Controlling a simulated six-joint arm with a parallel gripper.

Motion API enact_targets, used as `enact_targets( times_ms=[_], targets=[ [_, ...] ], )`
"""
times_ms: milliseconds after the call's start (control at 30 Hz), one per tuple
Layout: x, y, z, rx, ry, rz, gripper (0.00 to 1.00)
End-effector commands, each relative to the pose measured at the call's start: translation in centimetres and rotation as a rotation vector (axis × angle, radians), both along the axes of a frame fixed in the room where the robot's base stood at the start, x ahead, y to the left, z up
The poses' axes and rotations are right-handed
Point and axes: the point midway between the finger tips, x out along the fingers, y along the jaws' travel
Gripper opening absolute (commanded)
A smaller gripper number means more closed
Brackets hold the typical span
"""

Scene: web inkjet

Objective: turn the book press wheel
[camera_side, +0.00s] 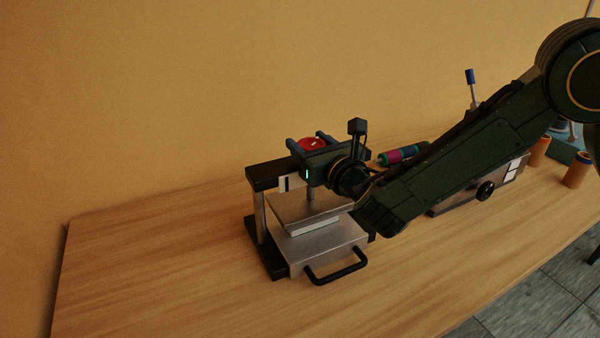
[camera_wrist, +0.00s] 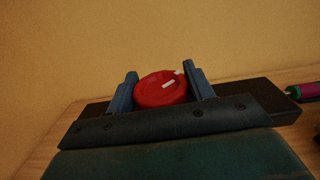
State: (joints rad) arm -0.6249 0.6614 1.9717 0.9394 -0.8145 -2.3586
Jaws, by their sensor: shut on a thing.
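The book press (camera_side: 266,178) stands on the wooden table, with a dark top beam, metal posts, a silver plate and a black front handle (camera_side: 337,268). A pale block, perhaps a book, lies under the plate. The red wheel (camera_side: 312,143) is on top of the press. In the wrist view the red wheel (camera_wrist: 160,90) shows a white mark and sits between the two blue-grey fingers. My gripper (camera_side: 308,143) is at the top of the press, shut on the red wheel, and it also shows in the wrist view (camera_wrist: 158,88). My gripper hides part of the beam.
A roll in green and magenta (camera_side: 403,154) lies right of the press, behind my arm. A box with a black knob (camera_side: 486,191) stands farther right, near orange cylinders (camera_side: 576,170). The table front (camera_side: 180,290) left of the press is clear. A yellow wall is behind.

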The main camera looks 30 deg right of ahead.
Motion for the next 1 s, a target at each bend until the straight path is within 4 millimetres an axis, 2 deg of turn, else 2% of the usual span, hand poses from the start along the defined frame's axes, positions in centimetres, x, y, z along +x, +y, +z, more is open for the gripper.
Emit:
enact_targets(
  times_ms=[1000],
  targets=[
    [-0.07,-0.19,-0.04,0.000,0.000,-0.482,0.30]
  ],
)
